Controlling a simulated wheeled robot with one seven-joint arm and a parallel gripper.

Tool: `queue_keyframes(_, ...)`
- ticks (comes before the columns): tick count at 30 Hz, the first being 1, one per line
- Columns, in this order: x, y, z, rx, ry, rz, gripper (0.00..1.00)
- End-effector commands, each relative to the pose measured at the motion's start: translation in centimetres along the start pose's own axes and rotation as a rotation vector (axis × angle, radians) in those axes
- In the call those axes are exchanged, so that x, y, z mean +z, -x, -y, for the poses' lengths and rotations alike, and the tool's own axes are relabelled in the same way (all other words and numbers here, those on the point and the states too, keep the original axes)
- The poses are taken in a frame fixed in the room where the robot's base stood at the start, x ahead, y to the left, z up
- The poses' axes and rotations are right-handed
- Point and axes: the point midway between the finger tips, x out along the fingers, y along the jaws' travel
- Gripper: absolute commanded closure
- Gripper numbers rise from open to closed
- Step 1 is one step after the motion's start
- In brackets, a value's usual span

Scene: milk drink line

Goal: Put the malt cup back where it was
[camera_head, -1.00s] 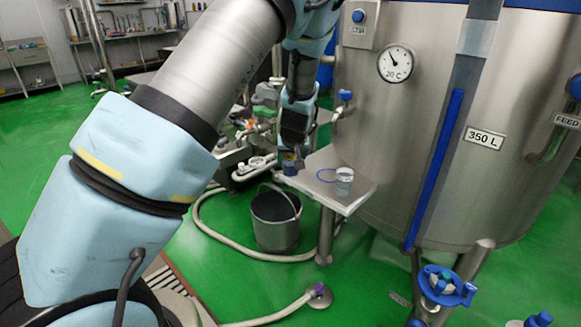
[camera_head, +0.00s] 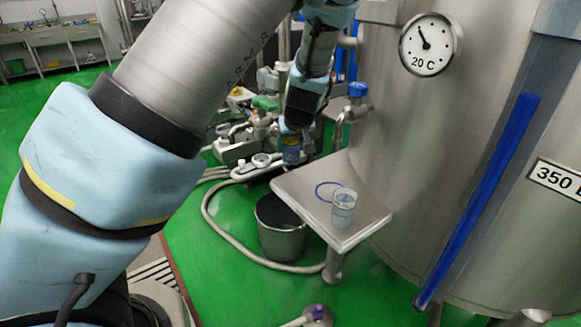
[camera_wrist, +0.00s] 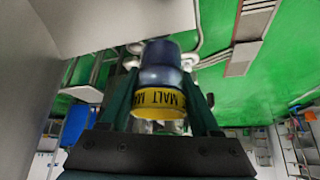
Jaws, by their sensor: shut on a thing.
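The malt cup is dark blue with a yellow band reading MALT; in the wrist view the malt cup (camera_wrist: 160,76) sits between my two fingers. In the head view the cup (camera_head: 291,153) hangs below my gripper (camera_head: 294,143), which is shut on it. The cup is near the back left corner of a small steel shelf (camera_head: 300,192); I cannot tell its height above it. An empty blue ring (camera_head: 326,186) is marked on the shelf, to the right of and nearer than the cup. Dark gripper parts hide the cup's upper part in the head view.
A clear beaker (camera_head: 343,208) stands on the shelf beside the ring. The large steel tank (camera_head: 450,130) rises close behind and right. A bucket (camera_head: 282,228) stands on the floor below the shelf's left side, with a pale hose around it. Pipework fills the back left.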

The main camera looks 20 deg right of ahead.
Motion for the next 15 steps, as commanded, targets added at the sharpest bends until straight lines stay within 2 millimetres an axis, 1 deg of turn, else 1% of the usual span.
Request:
queue_keyframes(1, 0.4, -0.7, 0.1, -0.003, 0.0, 0.002, 1.0)
queue_keyframes(3, 0.9, -1.5, 0.1, -0.002, 0.0, 0.001, 1.0)
queue_keyframes(8, 1.5, -2.4, 0.1, -0.001, 0.001, 0.0, 1.0)
queue_keyframes(15, 3.2, -5.0, 0.1, -0.002, 0.0, 0.001, 1.0)
